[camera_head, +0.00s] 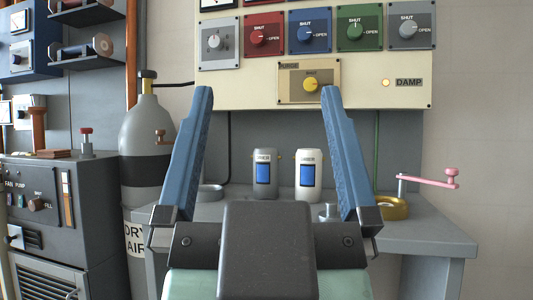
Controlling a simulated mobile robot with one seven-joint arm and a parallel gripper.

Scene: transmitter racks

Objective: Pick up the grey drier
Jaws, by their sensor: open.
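The grey drier (265,172) is a small upright grey canister with a blue window and a small label, standing on the grey bench behind my gripper. A similar white canister (308,174) stands upright just to its right, with a narrow gap between them. My gripper (266,92) is open and empty, its two blue fingers pointing up and away. In the picture both canisters show between the fingers, apart from them. The dark gripper body covers the bench in front of the canisters, close to the grey drier's base.
A grey ring (211,192) sits on the bench to the left and a brass ring (393,208) to the right, near a pink crank handle (432,178). A gas cylinder (147,140) stands at left. A cream valve panel (375,92) hangs above.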

